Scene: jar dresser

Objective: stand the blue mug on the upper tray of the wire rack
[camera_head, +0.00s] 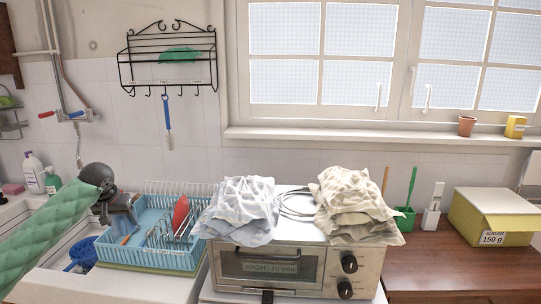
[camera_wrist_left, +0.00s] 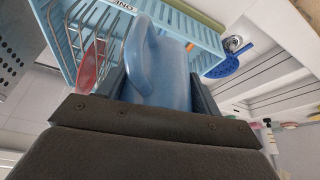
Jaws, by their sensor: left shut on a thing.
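The blue mug (camera_wrist_left: 165,75) is between my left gripper's fingers in the left wrist view, with its handle toward the upper left. In the head view my left gripper (camera_head: 124,222) is over the left end of the blue dish basket and mostly hides the mug. The gripper is shut on the mug. The black wire rack (camera_head: 168,60) hangs on the tiled wall, above and to the right of the gripper, apart from it. A green item (camera_head: 180,56) lies in the rack. My right gripper is not in view.
The blue dish basket (camera_head: 165,261) holds a red item (camera_head: 181,214) and wire dividers. A blue tool (camera_head: 168,122) hangs from a rack hook. A toaster oven (camera_head: 268,268) with folded cloths stands to the right. A blue scoop (camera_head: 82,254) lies in the sink.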

